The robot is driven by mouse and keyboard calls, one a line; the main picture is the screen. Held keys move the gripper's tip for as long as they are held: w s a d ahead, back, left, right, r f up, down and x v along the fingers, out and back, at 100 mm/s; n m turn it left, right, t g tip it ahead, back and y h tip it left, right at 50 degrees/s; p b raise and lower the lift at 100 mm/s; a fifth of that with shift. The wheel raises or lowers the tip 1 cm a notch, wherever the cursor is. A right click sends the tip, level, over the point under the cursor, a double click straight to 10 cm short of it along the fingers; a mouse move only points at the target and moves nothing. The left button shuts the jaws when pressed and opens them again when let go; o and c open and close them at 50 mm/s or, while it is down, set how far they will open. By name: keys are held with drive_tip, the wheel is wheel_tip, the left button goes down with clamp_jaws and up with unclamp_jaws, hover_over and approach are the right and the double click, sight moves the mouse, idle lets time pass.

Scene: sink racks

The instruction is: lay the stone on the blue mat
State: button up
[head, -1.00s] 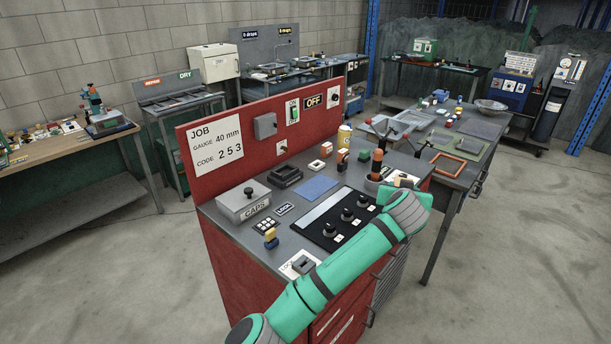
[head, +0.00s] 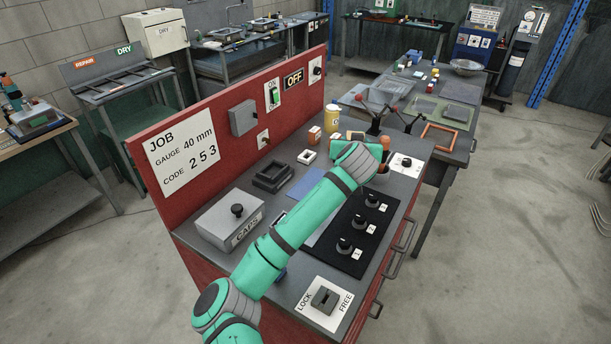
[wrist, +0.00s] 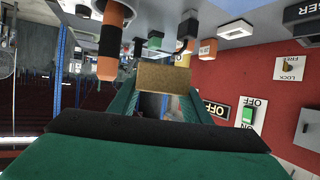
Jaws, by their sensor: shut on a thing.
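The blue mat (head: 303,183) lies flat on the grey counter, partly covered by my green arm in the head view. The stone (wrist: 166,77) is a tan, rough-looking block. In the wrist view it sits across the tips of my gripper (wrist: 164,92), which is shut on it. In the head view my wrist is above the counter, to the right of and beyond the mat, and my arm hides most of the gripper. The stone is clear of the mat. The wrist view does not clearly show the mat.
An orange-handled tool (wrist: 111,42) is close to the gripper. A black tray (head: 272,176), a white block (head: 307,156), a yellow can (head: 332,119) and a CAPS box (head: 230,222) stand around the mat. A black knob panel (head: 352,232) lies in front. The red panel (head: 215,140) rises behind.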

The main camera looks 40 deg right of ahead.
drive_tip(key=w+a+f, duration=0.4)
drive_tip(key=w+a, duration=0.2)
hover_over(310, 176)
drive_tip(key=f, duration=0.2)
drive_tip(key=s+f, duration=0.1)
drive_tip(key=f, duration=0.1)
drive_tip(key=shift+d, duration=0.25)
drive_tip(key=shift+w+a+f, duration=0.15)
drive_tip(key=shift+w+f, duration=0.1)
drive_tip(key=shift+f, duration=0.2)
drive_tip(key=f, duration=0.3)
drive_tip(key=shift+w+a, duration=0.2)
drive_tip(key=shift+w, duration=0.05)
drive_tip(key=shift+f, duration=0.35)
drive_tip(key=shift+f, duration=0.2)
drive_tip(key=o, duration=1.1)
drive_tip(key=shift+c, duration=0.2)
drive_tip(key=shift+r, duration=0.1)
